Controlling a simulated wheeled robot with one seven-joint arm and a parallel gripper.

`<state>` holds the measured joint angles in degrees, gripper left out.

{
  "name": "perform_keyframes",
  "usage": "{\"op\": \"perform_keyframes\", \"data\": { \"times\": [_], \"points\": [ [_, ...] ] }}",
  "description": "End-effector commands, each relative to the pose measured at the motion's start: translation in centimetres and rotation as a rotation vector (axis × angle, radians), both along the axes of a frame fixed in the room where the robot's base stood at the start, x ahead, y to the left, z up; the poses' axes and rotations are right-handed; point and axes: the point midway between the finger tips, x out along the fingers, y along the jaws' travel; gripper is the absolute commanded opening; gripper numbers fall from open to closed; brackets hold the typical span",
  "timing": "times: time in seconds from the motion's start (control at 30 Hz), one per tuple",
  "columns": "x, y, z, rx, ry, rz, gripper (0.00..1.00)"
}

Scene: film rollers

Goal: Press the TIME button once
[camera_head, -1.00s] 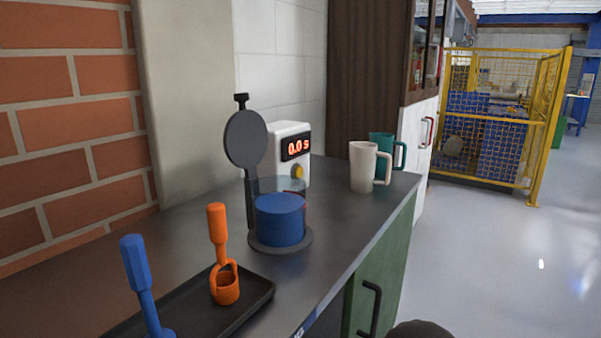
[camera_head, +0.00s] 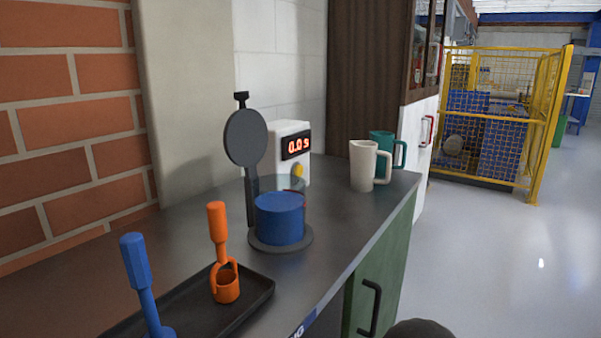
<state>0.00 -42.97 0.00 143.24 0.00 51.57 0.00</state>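A white timer box (camera_head: 291,149) stands on the grey counter against the wall. Its red display (camera_head: 297,146) reads 0.0 s. A yellow round button (camera_head: 298,170) sits on its front face below the display; no label on it is readable. The lower front of the box is partly hidden behind a device with a blue cylinder (camera_head: 280,218) and a raised grey round lid (camera_head: 246,138). My gripper is not in view. A dark rounded shape shows at the bottom edge, and I cannot tell what it is.
A black tray (camera_head: 255,293) at the front left holds an orange-handled tool (camera_head: 219,240) and a blue-handled tool (camera_head: 141,275). A white mug (camera_head: 362,167) and a teal mug (camera_head: 384,143) stand right of the box. Some bare counter lies in front of them.

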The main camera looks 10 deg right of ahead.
Motion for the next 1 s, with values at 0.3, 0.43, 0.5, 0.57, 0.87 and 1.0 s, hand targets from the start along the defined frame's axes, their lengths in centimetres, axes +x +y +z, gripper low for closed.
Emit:
{"op": "perform_keyframes", "data": {
  "times": [0.3, 0.43, 0.5, 0.57, 0.87, 1.0],
  "points": [
    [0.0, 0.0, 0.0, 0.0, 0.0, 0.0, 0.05],
    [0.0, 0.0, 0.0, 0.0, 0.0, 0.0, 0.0],
    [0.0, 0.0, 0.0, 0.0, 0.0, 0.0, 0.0],
    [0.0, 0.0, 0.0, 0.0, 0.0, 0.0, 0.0],
    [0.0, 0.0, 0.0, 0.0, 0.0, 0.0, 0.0],
    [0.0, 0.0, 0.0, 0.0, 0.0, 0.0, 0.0]
  ]
}}
